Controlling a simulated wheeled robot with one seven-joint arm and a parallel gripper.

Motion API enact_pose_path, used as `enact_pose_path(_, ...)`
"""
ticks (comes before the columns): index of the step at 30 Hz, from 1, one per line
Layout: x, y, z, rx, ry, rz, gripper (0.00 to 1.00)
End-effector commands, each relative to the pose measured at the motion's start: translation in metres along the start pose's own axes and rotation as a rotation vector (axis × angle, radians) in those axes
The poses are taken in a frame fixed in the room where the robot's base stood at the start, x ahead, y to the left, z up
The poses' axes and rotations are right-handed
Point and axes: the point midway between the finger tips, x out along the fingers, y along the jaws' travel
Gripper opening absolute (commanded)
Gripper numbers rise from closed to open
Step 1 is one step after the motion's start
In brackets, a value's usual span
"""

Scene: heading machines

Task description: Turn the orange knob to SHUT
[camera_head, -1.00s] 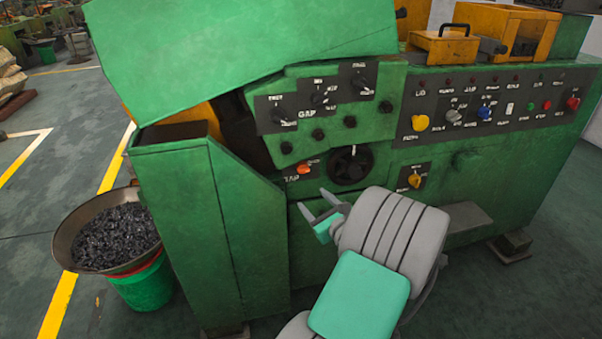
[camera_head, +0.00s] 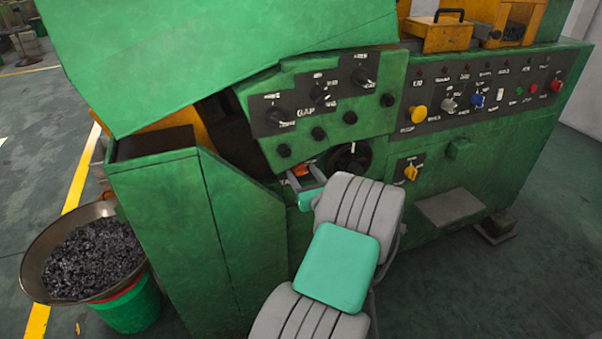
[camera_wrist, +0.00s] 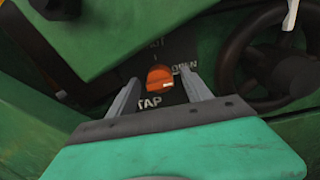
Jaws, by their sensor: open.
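The orange knob (camera_wrist: 160,78) sits on a dark plate lettered TAP below it and OPEN to its right in the wrist view; a label above it is partly cut off and hard to read. A pale mark shows on the knob's lower right. In the head view the orange knob (camera_head: 301,170) shows small between my fingers. My gripper (camera_wrist: 160,90) is open, with one finger on each side of the knob. A gap shows between the fingers and the knob, and I cannot tell how far the fingertips reach in depth. In the head view my gripper (camera_head: 304,176) points at the plate.
A black handwheel (camera_wrist: 275,60) with a pale handle is close on the right. A green panel (camera_head: 320,110) with several black knobs overhangs above. A yellow knob (camera_head: 411,173) is further right. A pan of dark pieces (camera_head: 30,275) stands left.

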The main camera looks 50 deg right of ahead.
Motion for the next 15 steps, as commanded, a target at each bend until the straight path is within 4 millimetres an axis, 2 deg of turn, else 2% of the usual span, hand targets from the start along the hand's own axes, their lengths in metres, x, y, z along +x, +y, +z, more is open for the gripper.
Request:
enact_pose_path(3, 0.0072, 0.0007, 0.0008, 0.0, -0.002, 0.001, 0.58)
enact_pose_path(9, 0.0078, 0.0016, 0.0007, 0.0, -0.001, 0.002, 0.58)
enact_pose_path(15, 0.0076, 0.0017, 0.0005, 0.0, -0.001, 0.003, 0.41)
